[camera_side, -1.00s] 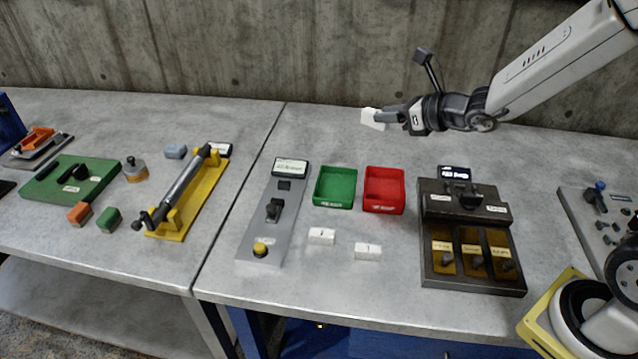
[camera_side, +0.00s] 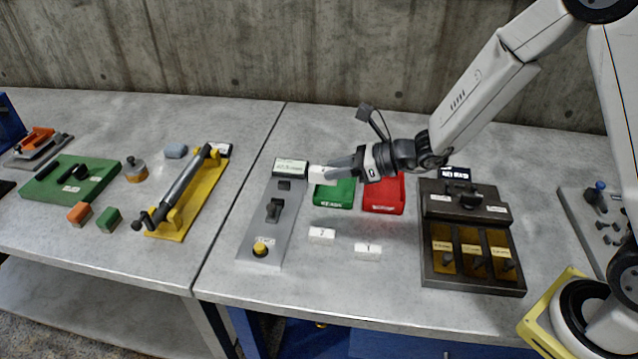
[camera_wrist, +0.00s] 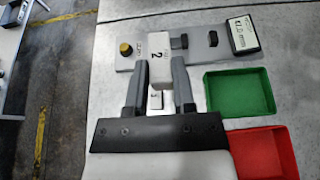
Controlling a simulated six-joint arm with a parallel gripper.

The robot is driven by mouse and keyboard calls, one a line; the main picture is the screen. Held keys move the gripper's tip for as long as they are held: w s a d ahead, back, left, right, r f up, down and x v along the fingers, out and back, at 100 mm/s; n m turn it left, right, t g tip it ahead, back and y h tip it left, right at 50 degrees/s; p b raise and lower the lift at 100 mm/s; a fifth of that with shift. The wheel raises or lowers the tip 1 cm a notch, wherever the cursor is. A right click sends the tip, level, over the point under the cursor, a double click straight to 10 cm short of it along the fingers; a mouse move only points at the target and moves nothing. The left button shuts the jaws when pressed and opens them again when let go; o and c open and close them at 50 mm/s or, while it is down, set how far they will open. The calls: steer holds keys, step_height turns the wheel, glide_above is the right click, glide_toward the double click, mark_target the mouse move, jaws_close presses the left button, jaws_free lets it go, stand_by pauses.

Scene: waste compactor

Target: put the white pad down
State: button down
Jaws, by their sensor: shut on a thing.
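My gripper (camera_side: 338,168) is shut on a white pad (camera_side: 321,174) and holds it in the air. Two other white blocks lie on the bench in front of the trays, a left one (camera_side: 321,236) and a right one (camera_side: 367,252). One block (camera_wrist: 156,100) shows between the fingers in the wrist view.
The grey panel (camera_side: 250,225) has a display (camera_side: 291,167), a black switch and a yellow button. A red tray (camera_side: 383,207) stands right of the green one. A dark box with several levers (camera_side: 475,281) is farther right. Bare bench lies in front of the white blocks.

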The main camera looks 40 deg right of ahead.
steer(key=shift+a+f, duration=0.1)
steer(key=shift+f, duration=0.05)
steer(key=w+a+f, duration=0.2)
steer(key=w+f, duration=0.2)
steer(key=w, duration=0.5)
glide_above(292, 199)
steer(key=shift+s+f, duration=0.2)
steer(key=shift+f, duration=2.4)
steer(key=shift+w+f, duration=0.3)
steer(key=shift+f, duration=1.55)
steer(key=shift+f, duration=0.15)
